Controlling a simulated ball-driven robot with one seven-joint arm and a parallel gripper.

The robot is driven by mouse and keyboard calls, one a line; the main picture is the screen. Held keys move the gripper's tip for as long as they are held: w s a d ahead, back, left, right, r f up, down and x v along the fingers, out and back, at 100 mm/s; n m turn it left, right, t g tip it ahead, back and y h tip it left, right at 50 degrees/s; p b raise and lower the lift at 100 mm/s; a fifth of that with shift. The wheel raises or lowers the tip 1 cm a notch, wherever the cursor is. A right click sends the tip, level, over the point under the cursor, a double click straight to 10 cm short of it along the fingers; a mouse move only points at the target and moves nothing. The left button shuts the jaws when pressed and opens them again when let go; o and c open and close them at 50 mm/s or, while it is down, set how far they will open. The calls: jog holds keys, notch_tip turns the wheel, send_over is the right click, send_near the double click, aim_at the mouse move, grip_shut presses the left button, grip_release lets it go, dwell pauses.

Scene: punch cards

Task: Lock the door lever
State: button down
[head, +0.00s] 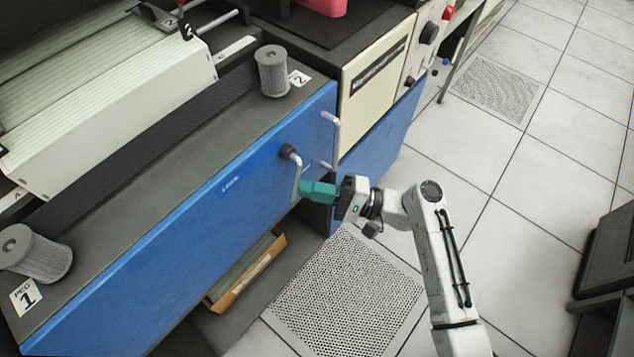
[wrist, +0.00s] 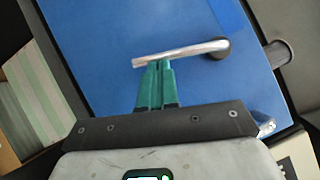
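The door lever (head: 297,178) is a silver handle on a dark round pivot, on the blue door panel (head: 215,205). In the head view it hangs down from its pivot. In the wrist view the lever (wrist: 185,52) runs across the picture, with its pivot at the right. My gripper (head: 306,188) has teal fingers and is at the lever's free end. In the wrist view my gripper (wrist: 158,64) has its fingers close together, tips at the lever's edge. They do not straddle the bar; whether they touch it is unclear.
A second silver handle (head: 331,118) is on the panel's right edge. Grey cylinders labelled 2 (head: 271,72) and 1 (head: 36,255) stand on the machine's top. An open box (head: 246,273) lies below.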

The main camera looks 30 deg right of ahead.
jog(key=s+a+r+m+t+h+p, duration=0.1)
jog(key=s+a+r+m+t+p, duration=0.1)
jog(key=a+r+m+t, duration=0.3)
jog(key=shift+s+a+r+m+t+h, duration=0.3)
jog(key=shift+a+m+t, duration=0.85)
jog(key=shift+m, duration=2.05)
jog(key=shift+a+r+g, duration=0.1)
jog(key=shift+a+g, duration=0.25)
jog(key=shift+a, duration=0.05)
